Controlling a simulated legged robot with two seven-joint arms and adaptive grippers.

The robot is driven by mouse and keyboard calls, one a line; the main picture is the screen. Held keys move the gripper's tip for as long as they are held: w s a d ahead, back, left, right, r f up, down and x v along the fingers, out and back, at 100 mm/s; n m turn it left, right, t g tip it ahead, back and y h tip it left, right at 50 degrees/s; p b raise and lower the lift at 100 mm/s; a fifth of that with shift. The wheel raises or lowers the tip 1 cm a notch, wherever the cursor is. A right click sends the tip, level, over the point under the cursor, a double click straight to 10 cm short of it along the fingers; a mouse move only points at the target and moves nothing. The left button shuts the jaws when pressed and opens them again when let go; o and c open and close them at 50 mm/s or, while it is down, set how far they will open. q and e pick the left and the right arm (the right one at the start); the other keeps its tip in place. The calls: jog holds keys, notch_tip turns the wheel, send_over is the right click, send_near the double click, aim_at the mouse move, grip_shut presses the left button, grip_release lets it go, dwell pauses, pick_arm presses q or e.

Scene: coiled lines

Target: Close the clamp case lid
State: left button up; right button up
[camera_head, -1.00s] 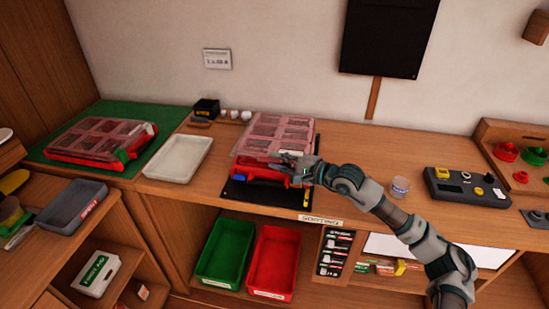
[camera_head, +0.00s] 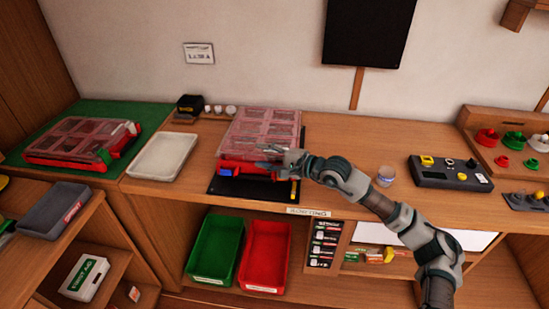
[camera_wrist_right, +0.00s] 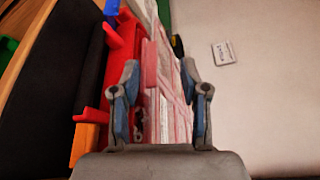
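The clamp case in the middle of the bench has a red base (camera_head: 238,166) and a clear pinkish lid (camera_head: 262,127) with compartments. It lies on a black mat (camera_head: 225,187). The lid seems tilted up from the base; how far is hard to tell. My right gripper (camera_head: 278,157) is at the case's front right edge. In the right wrist view its fingers (camera_wrist_right: 162,100) are spread, with the lid (camera_wrist_right: 160,65) between them and gaps beside it. The red base (camera_wrist_right: 122,50) is left of the fingers. My left gripper is not in view.
A similar case (camera_head: 80,140) lies on a green mat at the left. A white tray (camera_head: 162,157) stands beside the middle case. A small jar (camera_head: 386,175) and a control box (camera_head: 450,173) are to the right. Green and red bins sit below the bench.

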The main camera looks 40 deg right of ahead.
aim_at(279, 159)
jog(key=shift+s+d, duration=0.3)
jog(key=shift+s, duration=0.1)
jog(key=v, duration=0.3)
jog(key=shift+s+r, duration=0.1)
jog(key=shift+s, duration=0.3)
jog(key=shift+s+d, duration=0.15)
jog(key=shift+s, duration=0.25)
jog(key=shift+s+d+r, duration=0.1)
jog(key=shift+s+r, duration=0.25)
jog(key=shift+s, duration=0.3)
jog(key=shift+v, duration=2.45)
jog(key=shift+d+f, duration=0.15)
